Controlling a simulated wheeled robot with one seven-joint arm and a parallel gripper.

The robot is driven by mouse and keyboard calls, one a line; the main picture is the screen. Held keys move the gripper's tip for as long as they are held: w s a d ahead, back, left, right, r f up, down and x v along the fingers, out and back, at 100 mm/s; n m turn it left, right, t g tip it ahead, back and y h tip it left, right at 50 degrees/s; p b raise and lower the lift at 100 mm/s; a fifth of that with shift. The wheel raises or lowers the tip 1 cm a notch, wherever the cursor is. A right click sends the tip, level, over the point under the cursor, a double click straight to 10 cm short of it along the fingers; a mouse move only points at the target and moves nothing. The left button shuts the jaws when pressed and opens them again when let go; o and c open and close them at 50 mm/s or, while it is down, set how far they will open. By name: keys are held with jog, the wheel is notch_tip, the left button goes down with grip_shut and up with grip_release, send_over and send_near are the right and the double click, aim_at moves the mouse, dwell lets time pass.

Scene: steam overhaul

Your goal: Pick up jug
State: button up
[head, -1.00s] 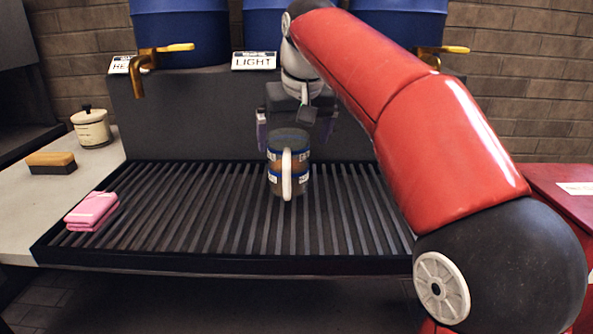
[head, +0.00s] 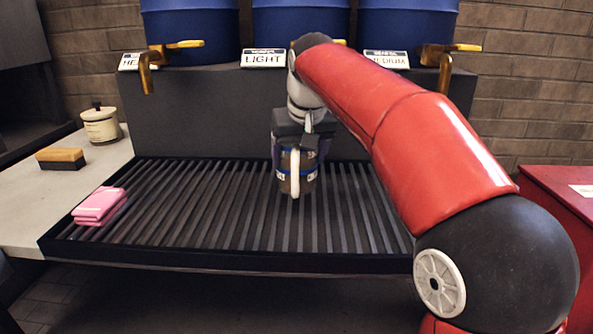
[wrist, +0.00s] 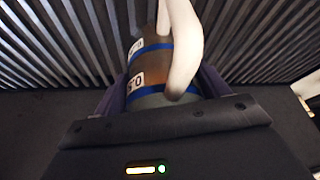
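The jug (head: 308,172) stands upright on the slatted black drip tray (head: 215,205). It is a clear, brownish-looking cylinder with blue bands, small white labels and a white handle facing the head camera. My gripper (head: 299,152) is at its upper part, with one finger on each side. In the wrist view the jug (wrist: 152,68) fills the space between the purple fingers of my gripper (wrist: 162,90), which look shut against its sides. The exact finger contact is partly hidden by the jug and its handle.
Blue barrels (head: 190,30) with brass taps (head: 165,55) stand behind on a dark ledge. A pink folded cloth (head: 99,204) lies at the tray's left. A brush (head: 60,158) and lidded pot (head: 101,125) are on the left counter. A red surface (head: 550,200) is at right.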

jog(key=shift+r, duration=0.1)
jog(key=c, duration=0.7)
jog(key=shift+o, duration=0.2)
jog(key=shift+r, duration=0.1)
